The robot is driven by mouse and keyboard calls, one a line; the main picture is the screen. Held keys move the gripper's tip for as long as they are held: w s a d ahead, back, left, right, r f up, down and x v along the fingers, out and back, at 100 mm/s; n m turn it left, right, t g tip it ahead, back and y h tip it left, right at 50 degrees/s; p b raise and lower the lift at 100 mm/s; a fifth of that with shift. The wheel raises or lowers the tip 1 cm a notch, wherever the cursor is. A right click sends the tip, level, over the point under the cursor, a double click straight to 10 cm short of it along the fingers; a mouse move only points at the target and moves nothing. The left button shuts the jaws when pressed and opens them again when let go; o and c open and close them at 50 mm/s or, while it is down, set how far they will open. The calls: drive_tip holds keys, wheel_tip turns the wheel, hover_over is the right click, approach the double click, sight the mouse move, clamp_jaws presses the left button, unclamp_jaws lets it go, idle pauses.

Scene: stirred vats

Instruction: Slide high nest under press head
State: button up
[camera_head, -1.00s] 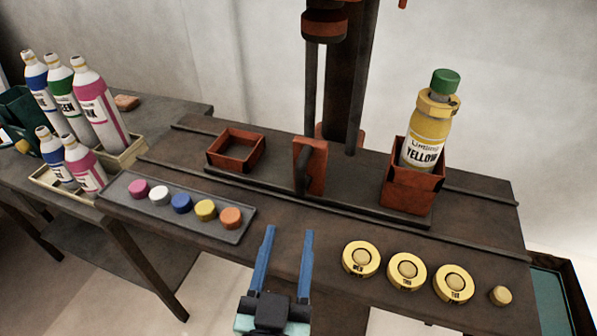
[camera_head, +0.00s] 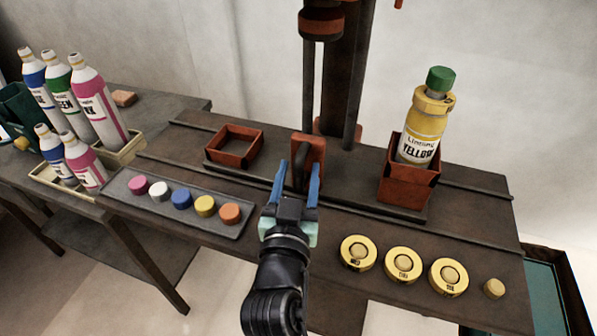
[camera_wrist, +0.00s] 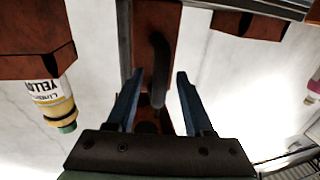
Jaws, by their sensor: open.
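The high nest (camera_head: 405,190) is a tall red box at the right end of a dark sliding plate (camera_head: 350,196). A yellow bottle (camera_head: 424,130) with a green cap and a yellow collar stands upright in it. The low nest (camera_head: 234,147), an empty shallow red frame, is at the plate's left end. A red block (camera_head: 314,150) with a dark handle (camera_wrist: 158,60) stands between them. The press head (camera_head: 322,22) hangs above the middle of the plate. My gripper (camera_head: 298,168) is open, its blue fingers on either side of the handle; contact cannot be told.
A grey tray (camera_head: 150,204) with several coloured caps lies front left. Yellow rings (camera_head: 403,265) and a small yellow knob (camera_head: 493,288) lie front right. Rails (camera_head: 470,248) run along the plate. Bottles in crates (camera_head: 120,150) stand on the left table.

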clamp_jaws()
idle(0.3)
idle(1.2)
